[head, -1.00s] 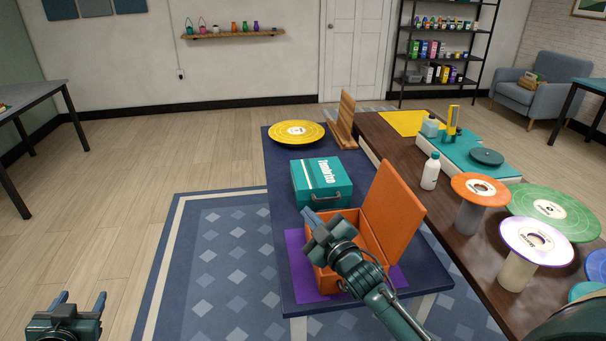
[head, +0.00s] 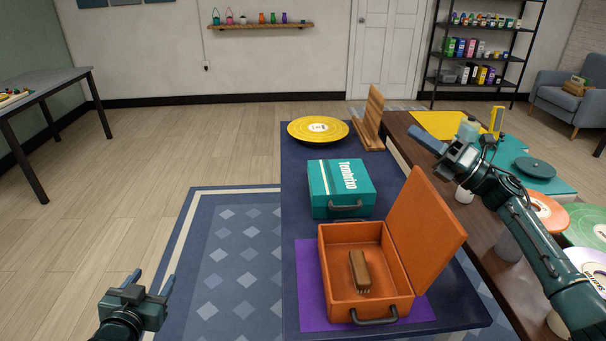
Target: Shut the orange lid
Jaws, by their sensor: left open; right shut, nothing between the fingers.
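The orange lid (head: 426,230) stands open, tilted up and out to the right from the hinge side of the orange box (head: 326,291). The box sits on a purple mat (head: 310,318) on the dark blue table, with its handle facing me. A brown brush-like block (head: 360,272) lies inside the box. My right gripper (head: 428,141) is shut and empty, raised up and to the right beyond the lid, over the brown table. My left gripper (head: 152,283) is open and empty at the lower left, over the floor, well left of the box.
A closed teal case (head: 341,186) stands just behind the box. A yellow record (head: 318,130) and a wooden stand (head: 371,116) are farther back. The brown table (head: 483,240) on the right holds several discs and a white bottle (head: 463,194), partly hidden.

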